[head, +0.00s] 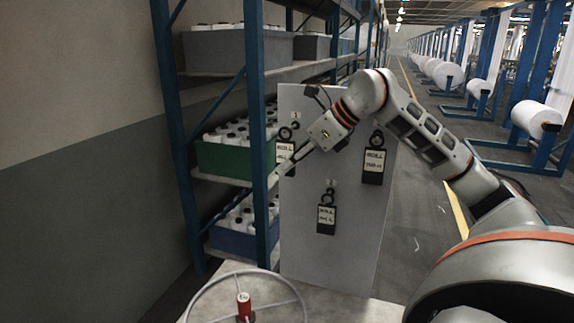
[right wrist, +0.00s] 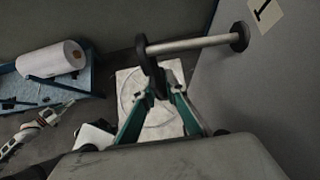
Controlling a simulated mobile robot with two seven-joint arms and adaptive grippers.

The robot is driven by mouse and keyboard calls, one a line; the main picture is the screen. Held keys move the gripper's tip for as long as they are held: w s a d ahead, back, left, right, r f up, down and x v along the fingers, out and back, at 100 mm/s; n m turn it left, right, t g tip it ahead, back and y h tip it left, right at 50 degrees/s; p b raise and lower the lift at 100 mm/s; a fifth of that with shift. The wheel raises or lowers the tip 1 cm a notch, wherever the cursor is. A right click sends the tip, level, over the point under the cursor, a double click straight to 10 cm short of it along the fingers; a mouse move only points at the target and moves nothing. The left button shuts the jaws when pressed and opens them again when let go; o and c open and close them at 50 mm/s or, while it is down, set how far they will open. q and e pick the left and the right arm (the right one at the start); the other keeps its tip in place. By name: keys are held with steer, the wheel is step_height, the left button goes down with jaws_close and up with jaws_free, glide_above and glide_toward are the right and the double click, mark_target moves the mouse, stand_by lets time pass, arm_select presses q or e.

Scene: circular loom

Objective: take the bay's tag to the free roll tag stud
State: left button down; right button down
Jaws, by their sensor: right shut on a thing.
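A grey upright board (head: 305,250) carries studs with dark tags. One tag (head: 286,154) with a white label is at the upper left by the number 1. Another tag (head: 373,163) hangs at the upper right, and a third (head: 327,217) hangs lower in the middle. My right gripper (head: 288,172) reaches the upper-left tag from the right. In the right wrist view the right gripper (right wrist: 160,98) is shut on a dark tag seen nearly edge-on; its ring (right wrist: 149,62) is at the outer end of the stud (right wrist: 195,43). Whether ring and stud touch is unclear.
A blue shelf rack (head: 258,130) with bins of white cones stands behind and left of the board. A pale table (head: 340,308) with a wire hoop and a red spool is in front. My left arm (right wrist: 38,128) shows small in the right wrist view.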

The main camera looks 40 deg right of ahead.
steer(key=shift+w+d, duration=0.15)
steer(key=shift+d, duration=0.15)
stand_by(0.4)
steer(key=shift+f, duration=0.25)
stand_by(0.3)
steer(key=c, duration=2)
jaws_free()
steer(key=shift+r, duration=0.1)
steer(key=s+r+b, duration=0.1)
steer(key=s+r, duration=0.1)
steer(key=s+r+b, duration=0.2)
steer(key=s+r, duration=0.1)
steer(key=shift+s+d, duration=0.15)
steer(key=shift+d, duration=0.05)
